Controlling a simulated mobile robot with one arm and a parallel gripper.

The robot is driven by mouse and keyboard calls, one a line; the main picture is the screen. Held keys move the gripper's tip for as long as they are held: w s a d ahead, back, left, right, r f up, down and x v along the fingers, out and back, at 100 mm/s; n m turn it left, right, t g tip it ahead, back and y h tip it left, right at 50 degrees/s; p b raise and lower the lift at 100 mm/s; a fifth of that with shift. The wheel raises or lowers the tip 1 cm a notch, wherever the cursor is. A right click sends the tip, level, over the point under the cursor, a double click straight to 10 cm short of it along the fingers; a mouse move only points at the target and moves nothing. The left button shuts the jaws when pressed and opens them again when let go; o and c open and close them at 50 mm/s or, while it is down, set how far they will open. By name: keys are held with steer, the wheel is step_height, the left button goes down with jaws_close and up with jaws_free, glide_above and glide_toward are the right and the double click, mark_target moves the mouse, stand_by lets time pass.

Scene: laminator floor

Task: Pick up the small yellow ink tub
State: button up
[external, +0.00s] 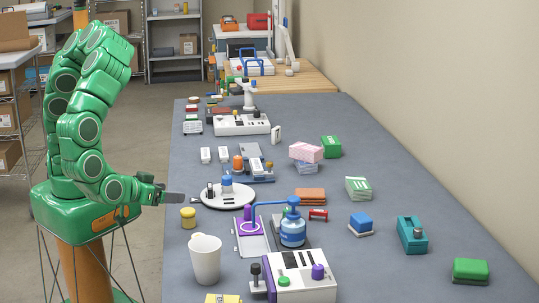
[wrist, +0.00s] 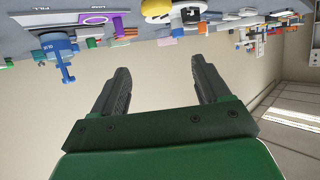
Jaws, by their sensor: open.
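The small yellow ink tub (external: 188,219) stands upright near the left edge of the grey table, in front of the round white plate. A yellow round shape (wrist: 157,9) at the top edge of the wrist view looks like the same tub, partly cut off. My gripper (external: 183,198) reaches in from the left at the table's edge, a little behind and above the tub in the external view. In the wrist view my gripper (wrist: 161,65) has its two dark fingers apart with nothing between them.
A round white plate (external: 240,199) with small items is right of my gripper. A white mug (external: 205,261) stands in front of the tub. A blue bottle (external: 292,230) and a white device with knobs (external: 305,284) are further right. The table's right side has more free room.

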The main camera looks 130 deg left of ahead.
mark_target(182, 216)
step_height(182, 216, down, 6)
steer(key=shift+f, duration=0.2)
steer(key=shift+x, duration=1.2)
steer(key=shift+s+f+x, duration=0.15)
steer(key=shift+x, duration=0.75)
steer(key=shift+s+f+x, duration=0.1)
steer(key=shift+f+x, duration=0.05)
steer(key=shift+x, duration=1.6)
steer(key=shift+c, duration=0.4)
steer(key=c, duration=1)
steer(key=shift+r, duration=0.1)
steer(key=shift+r, duration=4.9)
